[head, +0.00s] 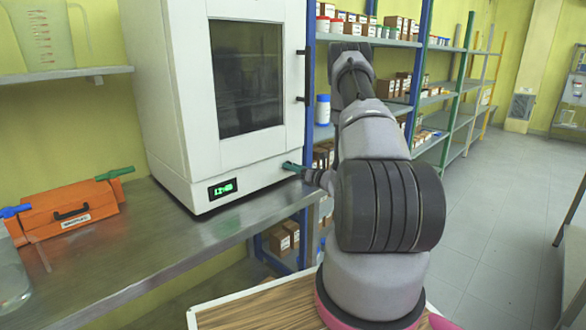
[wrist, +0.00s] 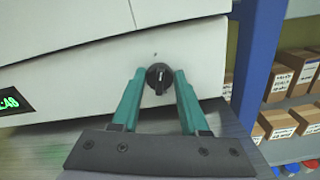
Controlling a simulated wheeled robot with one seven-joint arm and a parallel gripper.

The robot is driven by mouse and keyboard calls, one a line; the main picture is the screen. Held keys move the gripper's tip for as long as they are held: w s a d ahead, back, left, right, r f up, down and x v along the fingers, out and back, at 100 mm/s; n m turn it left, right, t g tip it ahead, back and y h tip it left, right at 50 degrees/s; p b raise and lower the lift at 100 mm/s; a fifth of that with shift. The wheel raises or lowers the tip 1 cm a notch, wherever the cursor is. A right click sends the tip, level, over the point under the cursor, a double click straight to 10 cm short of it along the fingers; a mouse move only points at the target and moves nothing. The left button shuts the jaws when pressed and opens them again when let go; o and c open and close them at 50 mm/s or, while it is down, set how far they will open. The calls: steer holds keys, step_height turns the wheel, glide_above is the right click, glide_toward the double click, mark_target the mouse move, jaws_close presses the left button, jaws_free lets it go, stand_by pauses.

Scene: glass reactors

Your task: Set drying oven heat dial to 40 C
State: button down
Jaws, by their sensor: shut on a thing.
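The white drying oven (head: 180,100) stands on the metal bench, its dark-windowed door closed. Its heat dial (wrist: 158,79) is a small round black knob low on the front, with a light pointer line that looks close to upright. My gripper (wrist: 159,72) has its two green fingers on either side of the dial, shut on it. In the head view my gripper (head: 292,166) is at the lower right of the oven front, and the dial is hidden there. The oven's green display (head: 222,188) is lit; in the wrist view its visible end (wrist: 10,101) seems to read 40.
An orange case (head: 70,208) with a black handle lies on the bench (head: 150,250) left of the oven. A blue shelf post (wrist: 256,60) rises close to the right of the oven. Shelves with boxes (wrist: 292,75) stand beyond. The floor (head: 475,230) at right is clear.

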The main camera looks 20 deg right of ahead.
steer(key=m, duration=0.7)
steer(key=shift+d+f, duration=0.1)
steer(key=shift+d, duration=0.05)
steer(key=m, duration=0.4)
steer(key=shift+f+m, duration=0.15)
steer(key=shift+m, duration=1.65)
steer(key=shift+c, duration=2.2)
jaws_free()
steer(key=v, duration=1)
steer(key=shift+s, duration=0.4)
